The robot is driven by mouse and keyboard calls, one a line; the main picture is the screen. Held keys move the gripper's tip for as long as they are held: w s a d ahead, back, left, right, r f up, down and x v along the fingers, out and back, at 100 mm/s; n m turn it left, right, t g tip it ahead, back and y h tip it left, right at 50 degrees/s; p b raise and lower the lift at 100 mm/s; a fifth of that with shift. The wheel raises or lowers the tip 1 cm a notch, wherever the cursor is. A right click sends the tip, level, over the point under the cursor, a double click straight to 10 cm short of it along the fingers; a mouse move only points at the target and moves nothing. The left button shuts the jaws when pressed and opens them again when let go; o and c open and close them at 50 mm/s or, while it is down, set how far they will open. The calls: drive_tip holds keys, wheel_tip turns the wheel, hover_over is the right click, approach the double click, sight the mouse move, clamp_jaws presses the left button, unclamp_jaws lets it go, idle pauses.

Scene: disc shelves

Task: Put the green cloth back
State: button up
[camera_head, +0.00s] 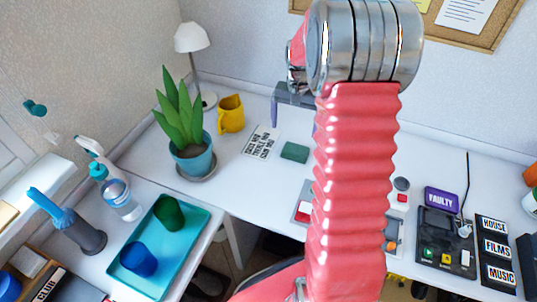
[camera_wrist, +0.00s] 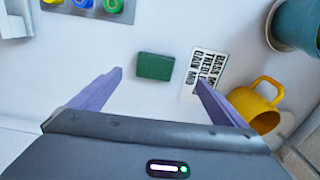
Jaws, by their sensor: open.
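The green cloth (camera_head: 294,152) looks like a small flat dark-green folded square on the white desk, beside the printed card. In the wrist view the cloth (camera_wrist: 154,67) lies beyond and between my two purple fingers. My gripper (camera_wrist: 159,77) is open and empty, its fingers spread on either side of the cloth in that picture; I cannot tell its height above the desk. In the head view only part of my gripper (camera_head: 293,97) shows, left of my red arm, above and behind the cloth.
A printed card (camera_head: 261,142), a yellow mug (camera_head: 231,114) and a potted plant (camera_head: 192,155) stand left of the cloth. A teal tray (camera_head: 185,247) holds a green cup and a blue cup. Spray bottles stand at far left. My arm hides the desk's middle.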

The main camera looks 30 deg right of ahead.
drive_tip(key=s+a+r+n+t, duration=0.4)
drive_tip(key=s+a+r+n, duration=0.2)
drive_tip(key=s+a+r, duration=1.05)
drive_tip(key=s+a+r+n+t, duration=0.1)
drive_tip(key=s+a+n, duration=0.2)
drive_tip(key=s+a, duration=0.3)
drive_tip(key=shift+s+a, duration=0.3)
drive_tip(key=shift+a, duration=0.1)
